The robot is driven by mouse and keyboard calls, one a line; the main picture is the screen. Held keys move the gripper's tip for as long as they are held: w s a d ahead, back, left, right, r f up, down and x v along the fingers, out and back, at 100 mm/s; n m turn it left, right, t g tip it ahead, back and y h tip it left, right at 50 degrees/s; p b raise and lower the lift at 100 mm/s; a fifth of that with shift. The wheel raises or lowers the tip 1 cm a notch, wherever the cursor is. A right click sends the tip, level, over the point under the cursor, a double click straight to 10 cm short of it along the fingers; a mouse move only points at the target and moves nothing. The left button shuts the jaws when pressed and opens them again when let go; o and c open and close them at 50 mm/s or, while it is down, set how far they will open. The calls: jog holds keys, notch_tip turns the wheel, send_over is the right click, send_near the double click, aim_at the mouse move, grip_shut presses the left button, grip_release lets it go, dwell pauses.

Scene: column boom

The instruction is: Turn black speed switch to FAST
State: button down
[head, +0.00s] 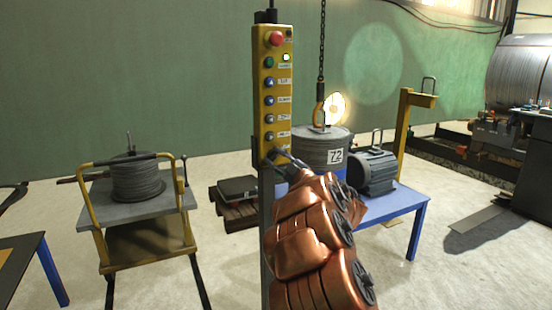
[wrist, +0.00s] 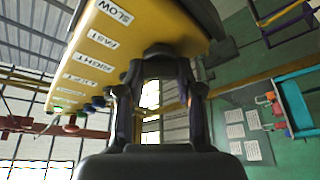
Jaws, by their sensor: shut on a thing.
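The yellow control pendant (head: 262,100) hangs upright in the middle of the head view. Its lower end fills the top of the wrist view (wrist: 140,35), with the labels SLOW (wrist: 115,12) and FAST (wrist: 103,40) readable. The black speed switch (wrist: 162,49) is a dark knob on the pendant's face near these labels, mostly hidden by the fingers. My gripper (wrist: 163,62) is shut on it. In the head view my gripper (head: 282,158) is at the pendant's bottom end. I cannot tell which way the switch points.
A yellow-framed cart (head: 150,247) stands left.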

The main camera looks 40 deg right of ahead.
jog(key=c, duration=0.8)
grip_release()
jog(key=shift+o, duration=0.2)
jog(key=v, duration=1.2)
jog(key=shift+w, duration=0.1)
